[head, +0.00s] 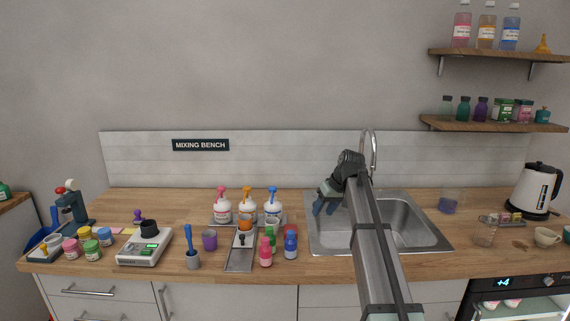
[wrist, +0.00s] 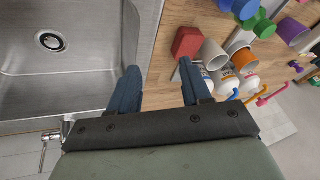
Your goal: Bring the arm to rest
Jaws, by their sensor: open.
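My gripper (head: 325,207) is over the left edge of the sink in the head view, at the end of my arm reaching in from the lower right. Its blue-grey fingers point downward. In the wrist view my gripper (wrist: 160,75) shows two fingers spread apart with nothing between them. The gap lies over the border of the steel sink (wrist: 60,90) and the wooden counter (wrist: 165,40). My arm hides part of the sink in the head view.
Pump bottles (head: 247,208) and small red (head: 265,252), green and blue bottles stand just left of the sink. A tap (head: 373,150) rises behind my arm. A scale (head: 145,246) is further left. A beaker (head: 449,201) and kettle (head: 537,190) stand right.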

